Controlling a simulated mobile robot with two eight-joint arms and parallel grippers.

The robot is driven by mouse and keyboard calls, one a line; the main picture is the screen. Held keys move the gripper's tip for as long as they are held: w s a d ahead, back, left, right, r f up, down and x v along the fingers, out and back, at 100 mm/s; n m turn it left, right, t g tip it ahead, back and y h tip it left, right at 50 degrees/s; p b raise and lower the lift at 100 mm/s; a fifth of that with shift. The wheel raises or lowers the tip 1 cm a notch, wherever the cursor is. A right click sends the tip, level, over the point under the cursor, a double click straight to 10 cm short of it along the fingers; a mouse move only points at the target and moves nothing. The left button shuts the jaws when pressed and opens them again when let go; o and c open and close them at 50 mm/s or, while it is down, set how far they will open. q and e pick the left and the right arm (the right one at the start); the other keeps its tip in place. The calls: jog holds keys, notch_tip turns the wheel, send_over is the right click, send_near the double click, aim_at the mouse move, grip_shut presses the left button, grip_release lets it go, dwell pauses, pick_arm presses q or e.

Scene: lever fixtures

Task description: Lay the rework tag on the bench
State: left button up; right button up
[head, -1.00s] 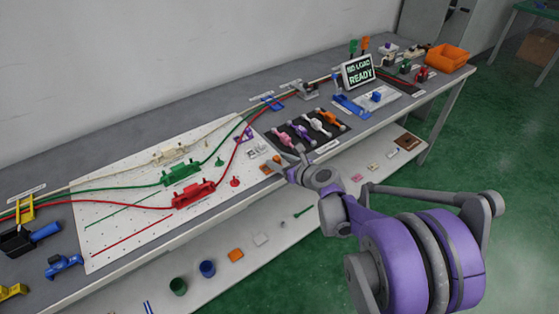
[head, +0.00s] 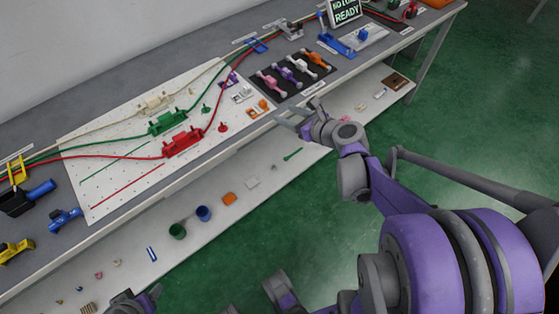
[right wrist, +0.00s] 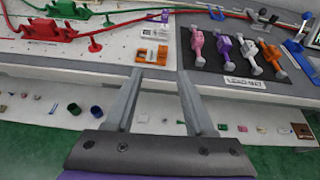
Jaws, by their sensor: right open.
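No tag with a readable rework marking shows. A small orange piece (head: 263,106) lies at the front right edge of the white pegboard on the bench (head: 140,194); it also shows in the right wrist view (right wrist: 162,53). It may be the rework tag, but I cannot tell. My right gripper (head: 297,108) is open and empty at the bench's front edge. In the right wrist view its fingers (right wrist: 161,76) point towards the orange piece, apart from it. No left gripper fingers show; only grey and purple arm parts are at the bottom of the head view.
A black mat (head: 320,76) with several coloured levers lies right of the orange piece. Red (head: 182,143) and green (head: 167,122) fixtures with cables stand on the pegboard.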

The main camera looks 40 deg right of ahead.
jog(key=s+a+f+n+g+y, duration=0.1)
jog(key=s+a+f+n+g, duration=0.2)
jog(key=a+n, duration=0.5)
jog(key=s+a+f+n+g+y, duration=0.1)
jog(key=s+a+n+g, duration=0.1)
jog(key=s+a+n, duration=0.55)
jog(key=s+f+n+g+h, duration=0.1)
jog(key=s+n, duration=0.3)
jog(key=n, duration=0.5)
jog(key=s+a+f+n+g+h, duration=0.1)
jog(key=s+n, duration=0.3)
jog(key=n, duration=0.6)
jog(key=shift+s+a+f+g+h, duration=0.2)
jog(key=shift+f+g+h, duration=0.4)
jog(key=shift+g, duration=0.2)
